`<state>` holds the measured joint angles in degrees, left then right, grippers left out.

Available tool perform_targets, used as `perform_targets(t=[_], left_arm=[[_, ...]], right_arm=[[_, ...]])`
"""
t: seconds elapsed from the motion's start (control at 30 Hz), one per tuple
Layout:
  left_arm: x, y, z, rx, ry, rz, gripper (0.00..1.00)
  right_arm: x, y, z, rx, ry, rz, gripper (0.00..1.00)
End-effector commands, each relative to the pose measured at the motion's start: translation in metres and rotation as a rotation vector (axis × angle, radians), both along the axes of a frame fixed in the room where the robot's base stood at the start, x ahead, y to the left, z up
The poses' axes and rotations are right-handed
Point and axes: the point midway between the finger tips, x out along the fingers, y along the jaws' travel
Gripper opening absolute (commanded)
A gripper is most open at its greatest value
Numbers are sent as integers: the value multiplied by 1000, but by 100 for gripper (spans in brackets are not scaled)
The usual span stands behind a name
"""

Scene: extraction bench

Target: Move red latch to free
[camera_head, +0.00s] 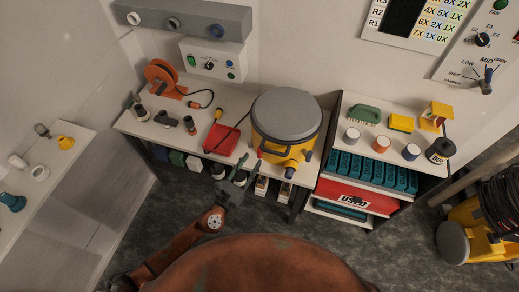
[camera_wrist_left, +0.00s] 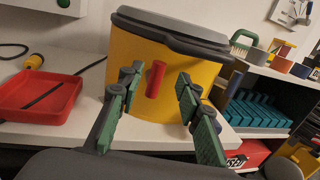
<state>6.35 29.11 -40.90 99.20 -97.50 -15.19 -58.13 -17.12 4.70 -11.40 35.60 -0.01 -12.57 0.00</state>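The red latch (camera_wrist_left: 156,79) is a short red handle on the front of the yellow vacuum drum (camera_wrist_left: 132,62), leaning slightly from upright in the left wrist view. The drum, with its grey lid, stands on the bench in the head view (camera_head: 270,137). My left gripper (camera_head: 238,170) is in front of the drum. Its green-padded fingers (camera_wrist_left: 158,84) are spread apart, one on each side of the latch in the picture. Nothing is seen held between them, and I cannot tell how far they are from the latch. My right gripper is not in view.
A red tray (camera_head: 221,139) lies on the bench left of the drum, with a dark rod across it. An orange reel (camera_head: 163,78) and small fittings stand farther left. To the right, a shelf (camera_head: 338,135) holds cans, sponges and teal boxes.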

Motion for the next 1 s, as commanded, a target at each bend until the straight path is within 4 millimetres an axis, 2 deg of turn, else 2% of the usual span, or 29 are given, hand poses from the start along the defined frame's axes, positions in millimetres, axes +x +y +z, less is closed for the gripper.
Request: perform_targets(t=[0.3,0.5,0.83,1.0], left_arm=[[42,-24,2,-2,-2,1,32],[60,-33,0,-3,1,2,32],[64,-35,0,-3,2,2,32],[64,-35,0,-3,2,2,22]], right_arm=[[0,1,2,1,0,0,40],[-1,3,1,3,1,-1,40],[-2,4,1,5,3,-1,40],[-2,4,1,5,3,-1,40]])
